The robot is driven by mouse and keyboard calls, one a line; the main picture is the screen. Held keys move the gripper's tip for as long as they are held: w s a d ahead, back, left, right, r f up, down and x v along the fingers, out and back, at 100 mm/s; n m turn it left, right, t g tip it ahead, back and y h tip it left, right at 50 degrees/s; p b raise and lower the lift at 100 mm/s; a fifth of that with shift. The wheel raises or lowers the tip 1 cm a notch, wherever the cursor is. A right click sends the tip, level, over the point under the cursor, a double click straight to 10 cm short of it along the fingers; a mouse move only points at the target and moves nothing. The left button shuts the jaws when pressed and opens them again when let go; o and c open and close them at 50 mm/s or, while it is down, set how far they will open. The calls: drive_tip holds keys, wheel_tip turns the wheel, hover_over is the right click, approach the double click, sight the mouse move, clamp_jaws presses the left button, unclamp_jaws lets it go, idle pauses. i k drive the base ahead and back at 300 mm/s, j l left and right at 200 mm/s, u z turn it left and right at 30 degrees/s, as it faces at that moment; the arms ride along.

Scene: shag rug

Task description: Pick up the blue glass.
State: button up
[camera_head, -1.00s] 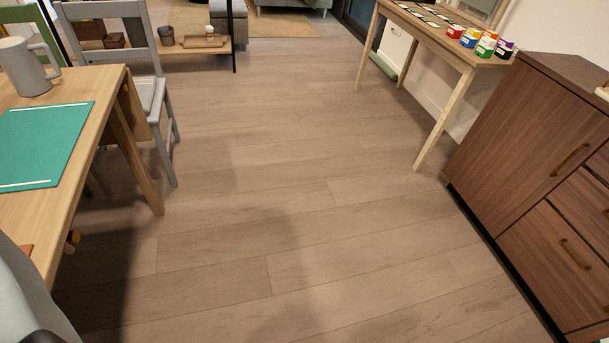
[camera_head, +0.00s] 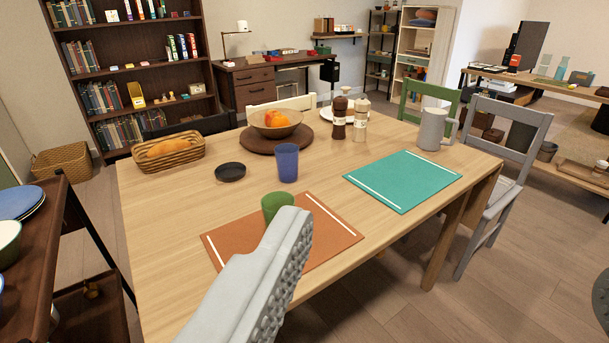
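The blue glass (camera_head: 287,163) stands upright on the wooden dining table (camera_head: 180,220), near its middle. It is a plain dark blue tumbler, and nothing covers it.
A black bowl (camera_head: 230,172), a bread basket (camera_head: 168,153) and a fruit bowl (camera_head: 275,123) stand around the glass. Two shaker bottles (camera_head: 340,117), a teal placemat (camera_head: 403,180) and a grey mug (camera_head: 433,128) lie to the right. A dark cart (camera_head: 65,215) stands left.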

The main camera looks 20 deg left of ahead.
sight(287, 164)
drive_tip(key=i+j+u, duration=0.1)
drive_tip(key=i+u, duration=0.15)
drive_tip(key=i, duration=0.65)
